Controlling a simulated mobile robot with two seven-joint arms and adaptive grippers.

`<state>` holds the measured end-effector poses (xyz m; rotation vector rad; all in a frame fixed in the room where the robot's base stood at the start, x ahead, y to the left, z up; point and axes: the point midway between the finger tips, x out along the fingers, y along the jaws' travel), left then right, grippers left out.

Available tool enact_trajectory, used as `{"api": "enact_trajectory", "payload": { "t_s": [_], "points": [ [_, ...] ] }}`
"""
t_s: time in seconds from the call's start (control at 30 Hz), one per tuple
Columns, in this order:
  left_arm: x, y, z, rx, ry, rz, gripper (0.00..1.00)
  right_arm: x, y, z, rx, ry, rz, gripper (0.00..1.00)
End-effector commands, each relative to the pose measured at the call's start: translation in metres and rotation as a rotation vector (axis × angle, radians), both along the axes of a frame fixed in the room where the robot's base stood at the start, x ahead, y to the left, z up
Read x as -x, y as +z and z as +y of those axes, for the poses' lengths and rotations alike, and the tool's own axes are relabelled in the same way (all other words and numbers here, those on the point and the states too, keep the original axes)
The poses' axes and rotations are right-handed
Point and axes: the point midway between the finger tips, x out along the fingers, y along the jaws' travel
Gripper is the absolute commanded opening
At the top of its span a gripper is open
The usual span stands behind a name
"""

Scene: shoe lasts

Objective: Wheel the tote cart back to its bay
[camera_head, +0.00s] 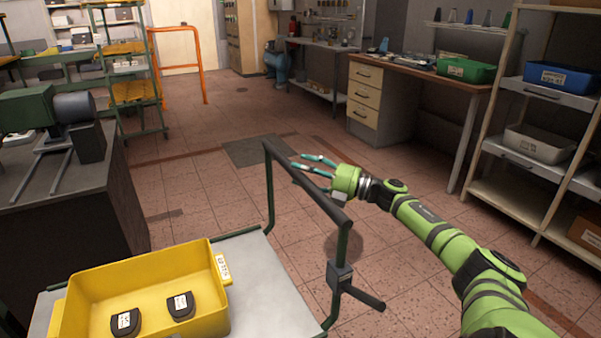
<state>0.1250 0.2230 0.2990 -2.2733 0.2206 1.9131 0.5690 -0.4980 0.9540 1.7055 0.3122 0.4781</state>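The tote cart stands in the foreground, with a pale grey deck (270,285) and a dark tubular push handle (305,185) rising at its right side. A yellow tote (150,262) with a white label sits on the deck and holds two dark pieces (181,306) with white tags. My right gripper (318,167) is beside the handle's top bar, its two teal-tipped fingers spread apart with nothing visible between them. I cannot tell whether it touches the bar. My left gripper is out of view.
A dark bench with a machine (75,120) stands at left. Shelving (540,170) and a drawer desk (380,95) line the right. An orange frame (180,65) stands farther back. A dark floor patch (262,150) lies beyond the cart; the middle floor is clear.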

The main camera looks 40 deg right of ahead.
Motion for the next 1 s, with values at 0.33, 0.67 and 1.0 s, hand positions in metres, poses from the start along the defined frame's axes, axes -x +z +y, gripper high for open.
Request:
{"api": "enact_trajectory", "payload": {
  "t_s": [0.33, 0.67, 1.0],
  "points": [
    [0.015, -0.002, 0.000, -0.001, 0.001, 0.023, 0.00, 0.003, -0.003, 0.002, 0.001, 0.008, 0.002, 0.64],
    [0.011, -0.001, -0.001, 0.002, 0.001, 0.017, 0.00, 0.041, -0.011, -0.019, 0.002, 0.006, 0.006, 0.64],
    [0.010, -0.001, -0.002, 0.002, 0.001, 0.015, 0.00, 0.088, -0.017, -0.046, 0.000, 0.004, 0.004, 0.64]
  ]
}}
